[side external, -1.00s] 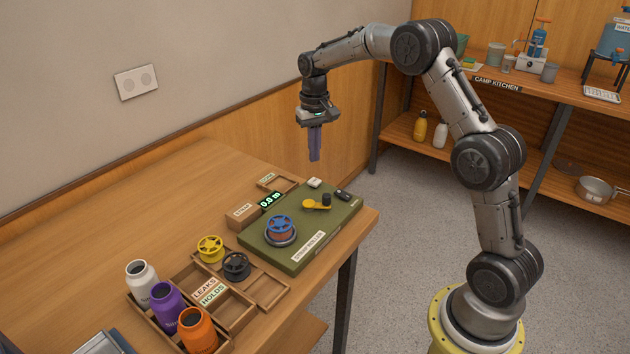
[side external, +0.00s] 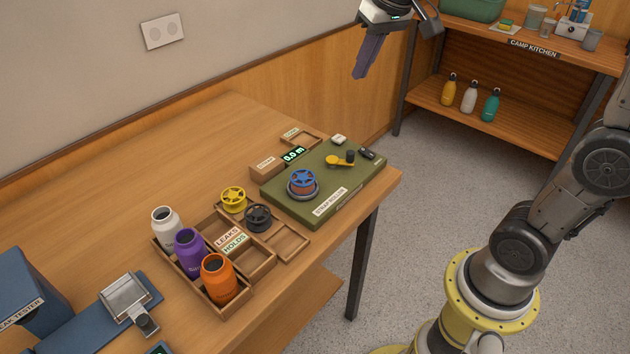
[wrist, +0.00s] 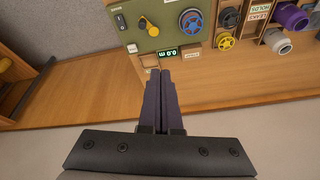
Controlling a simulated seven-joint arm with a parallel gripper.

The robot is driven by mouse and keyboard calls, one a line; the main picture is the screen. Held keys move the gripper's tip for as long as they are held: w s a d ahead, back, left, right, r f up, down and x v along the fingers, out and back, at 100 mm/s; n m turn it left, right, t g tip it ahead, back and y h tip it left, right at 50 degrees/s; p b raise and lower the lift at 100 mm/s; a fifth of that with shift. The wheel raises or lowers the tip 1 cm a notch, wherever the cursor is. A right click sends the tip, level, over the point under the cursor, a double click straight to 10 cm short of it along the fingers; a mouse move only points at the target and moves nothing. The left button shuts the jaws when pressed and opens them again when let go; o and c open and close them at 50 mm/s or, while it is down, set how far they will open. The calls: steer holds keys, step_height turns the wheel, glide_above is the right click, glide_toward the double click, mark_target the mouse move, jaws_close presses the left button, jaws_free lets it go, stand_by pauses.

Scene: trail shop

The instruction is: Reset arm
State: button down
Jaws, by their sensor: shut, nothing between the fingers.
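My gripper (side external: 366,72) is at the top of the side view, high above the far end of the table and clear of everything on it. Its two purple fingers are shut together with nothing between them. In the wrist view the gripper (wrist: 160,72) points toward the table with the fingers side by side. Most of my upper arm is outside the side view.
A green strap roller board (side external: 318,210) with a blue spool (side external: 302,179) lies on the table (side external: 130,185). Yellow (side external: 233,198) and dark (side external: 257,216) spools sit beside it. White (side external: 166,230), purple (side external: 189,251) and orange (side external: 217,277) bottles stand in a wooden tray. Behind is a shelf (side external: 520,120).

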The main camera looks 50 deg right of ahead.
steer(key=s+a+n+t, duration=0.15)
steer(key=s+a, duration=0.25)
steer(key=s, duration=0.7)
steer(key=s+f+n, duration=0.2)
steer(key=s+f, duration=0.6)
steer(key=shift+a, duration=0.25)
